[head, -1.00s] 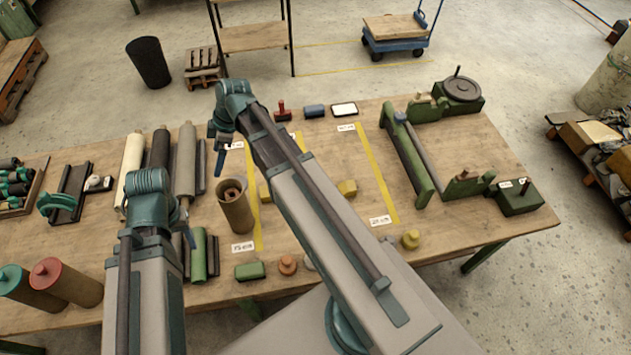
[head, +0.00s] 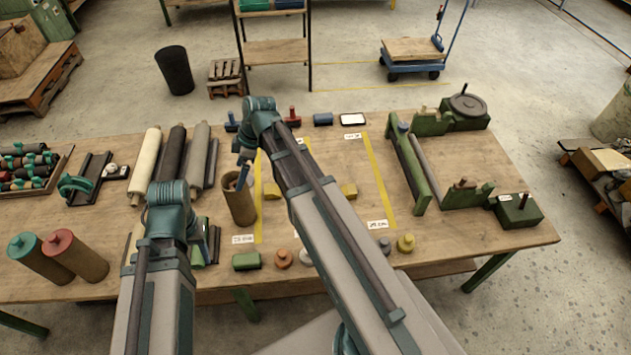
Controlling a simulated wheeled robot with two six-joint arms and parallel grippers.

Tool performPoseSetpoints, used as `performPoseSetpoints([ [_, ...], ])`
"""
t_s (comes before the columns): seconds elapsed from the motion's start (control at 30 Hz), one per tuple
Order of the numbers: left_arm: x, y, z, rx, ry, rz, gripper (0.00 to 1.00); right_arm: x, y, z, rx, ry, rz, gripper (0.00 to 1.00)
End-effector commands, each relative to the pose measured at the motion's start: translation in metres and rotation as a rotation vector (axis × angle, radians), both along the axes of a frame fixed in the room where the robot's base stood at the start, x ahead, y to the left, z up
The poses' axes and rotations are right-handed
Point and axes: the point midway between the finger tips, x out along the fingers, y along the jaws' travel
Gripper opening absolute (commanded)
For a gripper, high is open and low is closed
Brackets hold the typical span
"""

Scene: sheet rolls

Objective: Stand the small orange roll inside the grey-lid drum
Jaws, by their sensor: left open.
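An open brown drum (head: 239,207) stands upright on the table, left of a yellow line. Its own lid is off, so I cannot tell its colour from the drum. My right gripper (head: 242,178) points down at its mouth; whether its jaws hold anything is too small to tell. My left gripper (head: 190,232) is open, pointing down over the front left table, mostly hidden behind my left arm. A grey knobbed lid (head: 384,244) lies near the front edge. I cannot make out the small orange roll; the drum's inside is largely covered by the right gripper.
Drums with a teal lid (head: 37,262) and a red lid (head: 75,257) stand front left. A green block (head: 246,261), an orange knobbed lid (head: 283,259) and a yellow one (head: 405,243) line the front edge. Long rolls (head: 147,165) lie behind. A green frame (head: 408,165) stands right.

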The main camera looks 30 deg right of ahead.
Motion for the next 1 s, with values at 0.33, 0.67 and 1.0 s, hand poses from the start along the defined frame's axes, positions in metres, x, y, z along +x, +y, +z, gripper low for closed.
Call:
performPoseSetpoints([
  [0.33, 0.001, 0.0, -0.037, 0.0, 0.0, 0.0, 0.5, 0.012, -0.026, -0.042, -0.069, 0.027, 0.028, 1.0],
  [0.67, 0.001, 0.0, -0.081, 0.0, 0.0, 0.0, 0.5, 0.025, -0.062, -0.093, -0.186, 0.067, 0.088, 1.0],
  [1.0, 0.001, 0.0, -0.128, 0.0, 0.0, 0.0, 0.5, 0.037, -0.101, -0.143, -0.346, 0.106, 0.18, 1.0],
])
